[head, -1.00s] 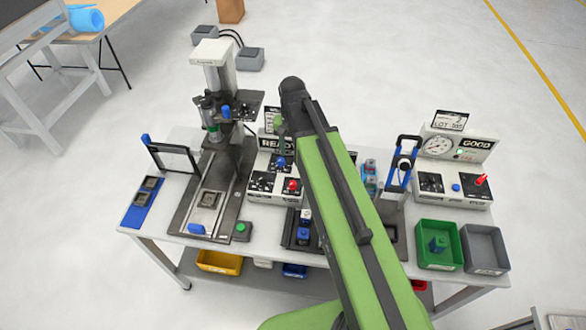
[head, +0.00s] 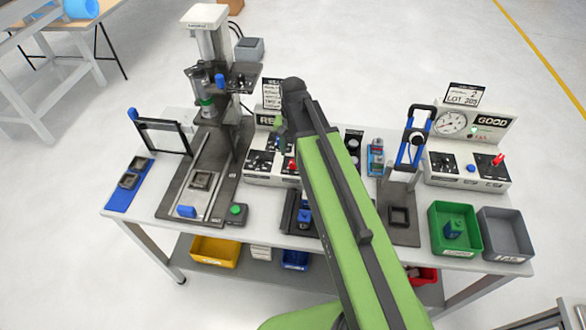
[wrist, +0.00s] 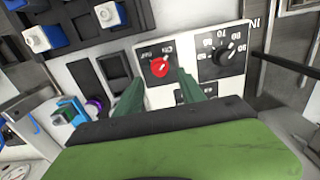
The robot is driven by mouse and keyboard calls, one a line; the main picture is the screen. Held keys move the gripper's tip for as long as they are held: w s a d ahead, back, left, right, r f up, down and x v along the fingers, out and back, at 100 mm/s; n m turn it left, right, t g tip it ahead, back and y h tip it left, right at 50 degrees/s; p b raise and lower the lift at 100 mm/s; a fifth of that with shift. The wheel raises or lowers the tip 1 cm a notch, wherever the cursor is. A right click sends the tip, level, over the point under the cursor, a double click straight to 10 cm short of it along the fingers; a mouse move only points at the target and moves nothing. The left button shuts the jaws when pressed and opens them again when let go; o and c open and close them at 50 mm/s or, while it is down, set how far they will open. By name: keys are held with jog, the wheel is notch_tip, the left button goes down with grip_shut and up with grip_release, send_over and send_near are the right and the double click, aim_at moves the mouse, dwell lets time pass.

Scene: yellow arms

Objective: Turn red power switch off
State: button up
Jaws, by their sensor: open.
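The red power switch is a red knob (wrist: 159,67) with a pale bar on a black plate in the wrist view. It lies ahead of my gripper (wrist: 161,85), between the lines of its two green fingers. The fingers stand apart with nothing held. I cannot tell whether they touch the knob. In the head view a red knob (head: 291,165) shows on the left control box (head: 262,181), partly hidden by my arm. A green finger of my gripper (head: 282,124) shows above that box.
A black dial (wrist: 221,57) sits beside the red knob. Another red switch (head: 498,160) is on the GOOD box (head: 470,174) at right. A press (head: 211,60) stands at left; a blue-handled press (head: 414,140) stands right of my arm. Green (head: 455,229) and grey (head: 505,235) bins are at front right.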

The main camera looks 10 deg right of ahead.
aim_at(293, 161)
notch_tip(293, 161, down, 5)
jog(key=b, duration=0.3)
jog(key=shift+r, duration=0.2)
grip_shut()
